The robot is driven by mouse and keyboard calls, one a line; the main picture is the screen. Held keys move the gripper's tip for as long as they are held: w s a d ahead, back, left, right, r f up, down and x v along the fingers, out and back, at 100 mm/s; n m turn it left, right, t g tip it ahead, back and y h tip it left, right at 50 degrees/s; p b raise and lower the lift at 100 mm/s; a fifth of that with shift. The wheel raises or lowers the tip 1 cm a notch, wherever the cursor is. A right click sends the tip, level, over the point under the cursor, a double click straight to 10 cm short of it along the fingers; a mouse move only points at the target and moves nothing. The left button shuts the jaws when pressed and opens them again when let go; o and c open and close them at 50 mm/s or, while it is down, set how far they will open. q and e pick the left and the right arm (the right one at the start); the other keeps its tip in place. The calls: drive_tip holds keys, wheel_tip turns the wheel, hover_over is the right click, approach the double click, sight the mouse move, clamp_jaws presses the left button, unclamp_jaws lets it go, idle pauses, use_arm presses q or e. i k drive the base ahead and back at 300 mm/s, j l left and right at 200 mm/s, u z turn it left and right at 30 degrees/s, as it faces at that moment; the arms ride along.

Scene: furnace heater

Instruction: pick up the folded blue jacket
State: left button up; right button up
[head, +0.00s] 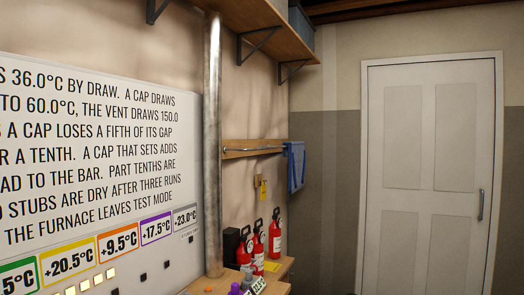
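A folded blue jacket (296,167) hangs at the right end of a metal rail on a wooden wall board (236,151), beside the wall corner. It hangs down past the board's lower edge. Neither of my grippers shows in the head view, so their distance to the jacket cannot be told.
Red fire extinguishers (275,236) stand on a low wooden shelf (222,285) below the rail. A vertical metal pipe (213,150) and a lettered white board (95,150) are at left. A wooden shelf (262,22) juts out above. A white door (428,170) is at right.

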sight(296, 152)
drive_tip(key=i+l, duration=0.75)
drive_tip(key=l+z, duration=0.05)
